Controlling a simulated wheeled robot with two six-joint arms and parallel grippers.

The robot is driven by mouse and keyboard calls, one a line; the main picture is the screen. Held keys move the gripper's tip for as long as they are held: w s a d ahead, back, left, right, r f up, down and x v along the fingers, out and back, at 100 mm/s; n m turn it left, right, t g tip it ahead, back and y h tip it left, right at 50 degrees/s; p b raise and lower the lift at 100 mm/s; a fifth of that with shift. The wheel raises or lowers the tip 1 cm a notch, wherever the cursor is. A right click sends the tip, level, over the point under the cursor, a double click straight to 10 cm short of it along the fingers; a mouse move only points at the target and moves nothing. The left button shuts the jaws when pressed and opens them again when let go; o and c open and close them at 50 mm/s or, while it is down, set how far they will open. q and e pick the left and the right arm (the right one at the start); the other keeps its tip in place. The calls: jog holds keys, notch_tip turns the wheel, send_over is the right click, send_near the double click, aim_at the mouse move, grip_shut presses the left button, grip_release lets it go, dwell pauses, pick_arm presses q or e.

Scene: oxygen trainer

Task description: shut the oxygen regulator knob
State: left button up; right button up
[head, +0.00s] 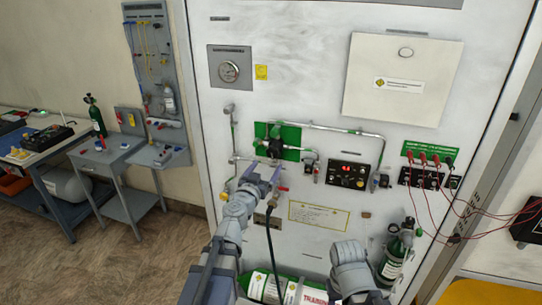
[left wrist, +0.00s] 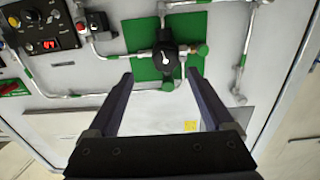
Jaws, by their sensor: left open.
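The oxygen regulator knob (head: 275,147) is a round black knob with a white mark, on a green plate (head: 291,138) on the white wall panel. In the left wrist view the knob (left wrist: 166,57) is at upper centre, in front of the green plate (left wrist: 143,67). My left gripper (head: 264,171) is open, just below the knob in the head view. In the left wrist view its two fingers (left wrist: 160,74) are spread wide, with the knob in line with the gap between them. Nothing is between the fingers. My right arm shows at the bottom of the head view; its gripper is not visible.
Metal pipes (head: 335,127) run around the green plate. A black control box (head: 348,175) with a red display is to the right. Red cables (head: 475,209) hang further right. Green cylinders (head: 395,252) stand low. A blue cart (head: 65,205) is at left.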

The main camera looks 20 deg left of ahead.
aim_at(272, 154)
pick_arm(q)
jog(key=shift+y, duration=0.3)
jog(key=shift+w+a, duration=0.2)
jog(key=shift+w, duration=3.8)
jog(key=shift+s, duration=0.1)
grip_shut()
jog(key=shift+n, duration=0.5)
